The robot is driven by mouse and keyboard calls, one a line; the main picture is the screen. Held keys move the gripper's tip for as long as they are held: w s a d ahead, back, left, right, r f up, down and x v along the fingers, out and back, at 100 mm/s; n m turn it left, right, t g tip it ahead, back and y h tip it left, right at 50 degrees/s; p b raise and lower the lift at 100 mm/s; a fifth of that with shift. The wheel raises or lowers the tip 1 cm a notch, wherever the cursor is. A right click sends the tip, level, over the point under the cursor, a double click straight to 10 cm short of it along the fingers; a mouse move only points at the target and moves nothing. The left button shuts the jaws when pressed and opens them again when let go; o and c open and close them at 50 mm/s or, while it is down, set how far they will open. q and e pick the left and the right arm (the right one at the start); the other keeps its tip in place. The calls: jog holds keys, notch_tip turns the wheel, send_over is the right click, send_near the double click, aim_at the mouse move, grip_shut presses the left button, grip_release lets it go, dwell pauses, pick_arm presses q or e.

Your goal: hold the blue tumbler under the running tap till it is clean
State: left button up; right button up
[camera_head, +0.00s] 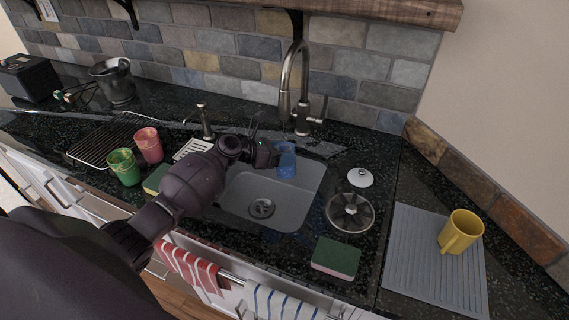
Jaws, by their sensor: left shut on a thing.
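The blue tumbler (286,163) is over the back part of the grey sink basin (300,205), just below the spout of the tap (303,92). My left gripper (276,155) reaches in from the left and is shut on the tumbler's left side. The gripper hides part of that side. I cannot make out a water stream between spout and tumbler, nor any dirt on the tumbler at this size. My right gripper is not in view.
A pink cup (148,146) and a green cup (124,168) stand left, near a wire rack (90,150). A green-and-pink sponge (336,258) and a round metal strainer (350,213) lie right of the basin. A yellow mug (462,230) stands on a grey ridged mat (415,262).

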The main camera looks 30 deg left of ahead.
pick_arm(q)
jog(key=shift+a, duration=0.15)
jog(key=shift+s+r+p, duration=0.2)
jog(key=shift+s+p, duration=0.5)
jog(key=shift+p, duration=0.1)
jog(key=shift+s+p, duration=0.45)
jog(key=shift+s, duration=0.1)
jog(key=shift+s+a+f+p, duration=0.15)
jog(key=shift+s+p, duration=0.6)
jog(key=shift+s, duration=2)
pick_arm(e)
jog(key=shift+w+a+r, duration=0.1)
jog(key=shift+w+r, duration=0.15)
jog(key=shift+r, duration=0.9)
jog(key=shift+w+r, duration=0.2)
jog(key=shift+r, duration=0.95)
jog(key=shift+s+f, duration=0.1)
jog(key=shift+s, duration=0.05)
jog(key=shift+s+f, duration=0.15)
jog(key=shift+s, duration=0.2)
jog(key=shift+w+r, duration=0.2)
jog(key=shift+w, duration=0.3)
